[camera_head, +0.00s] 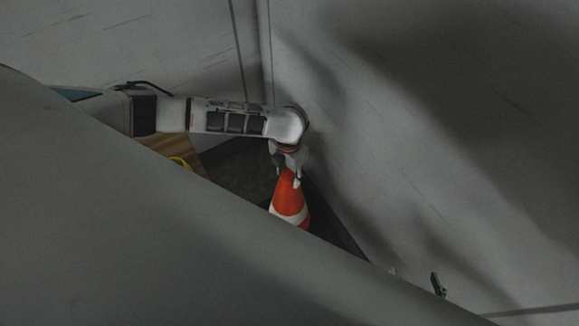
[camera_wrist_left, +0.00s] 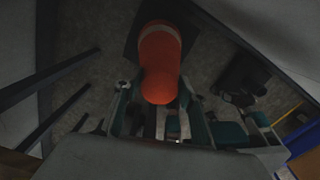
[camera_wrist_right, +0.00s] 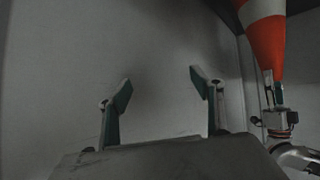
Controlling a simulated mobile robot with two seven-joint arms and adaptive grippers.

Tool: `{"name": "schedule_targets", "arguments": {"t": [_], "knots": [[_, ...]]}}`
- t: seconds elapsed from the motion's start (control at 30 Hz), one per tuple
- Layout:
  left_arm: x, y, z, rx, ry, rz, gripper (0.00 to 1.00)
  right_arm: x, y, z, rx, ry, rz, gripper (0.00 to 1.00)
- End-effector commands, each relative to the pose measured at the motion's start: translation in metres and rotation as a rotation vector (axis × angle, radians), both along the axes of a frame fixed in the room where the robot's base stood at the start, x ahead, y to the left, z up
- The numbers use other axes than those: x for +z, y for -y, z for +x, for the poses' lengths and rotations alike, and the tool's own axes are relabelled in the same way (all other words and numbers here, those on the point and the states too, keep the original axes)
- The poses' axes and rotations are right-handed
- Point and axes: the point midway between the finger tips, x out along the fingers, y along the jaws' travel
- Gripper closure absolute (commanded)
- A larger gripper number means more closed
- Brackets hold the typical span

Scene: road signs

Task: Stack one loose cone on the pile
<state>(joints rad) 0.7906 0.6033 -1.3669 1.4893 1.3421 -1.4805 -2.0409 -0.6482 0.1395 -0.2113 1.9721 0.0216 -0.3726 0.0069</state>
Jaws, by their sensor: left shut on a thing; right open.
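An orange and white cone (camera_head: 288,200) shows in the head view below my left gripper (camera_head: 288,172), which is shut on its top. In the left wrist view the orange cone (camera_wrist_left: 160,62) lies between the fingers of my left gripper (camera_wrist_left: 158,100), with its dark base beyond. The cone (camera_wrist_right: 266,35) also shows at the upper right of the right wrist view, apart from my right gripper (camera_wrist_right: 160,88), which is open and empty. In the head view only a small piece of my right gripper (camera_head: 438,285) shows. The pile cannot be made out separately; the cone's lower part is hidden.
A large grey shape close to the head camera hides the lower left. A pale wall (camera_head: 430,130) stands close beside the cone on the right. A wooden surface (camera_head: 172,149) with a yellow item (camera_head: 181,163) lies left of the cone. A dark object (camera_wrist_left: 240,78) is near it.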

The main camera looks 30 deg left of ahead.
Motion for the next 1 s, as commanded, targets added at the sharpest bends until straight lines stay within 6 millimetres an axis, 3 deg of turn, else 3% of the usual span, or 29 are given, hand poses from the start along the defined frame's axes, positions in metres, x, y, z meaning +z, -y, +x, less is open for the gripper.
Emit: {"name": "schedule_targets", "arguments": {"t": [0.6, 1.0], "knots": [[-0.042, 0.001, 0.001, 0.0, 0.002, -0.003, 1.0, -0.014, 0.007, 0.008, 0.0, 0.015, -0.027, 0.34], [-0.054, 0.001, 0.002, 0.0, 0.004, -0.003, 1.0, -0.017, 0.009, 0.011, 0.003, 0.022, -0.034, 0.34]]}}
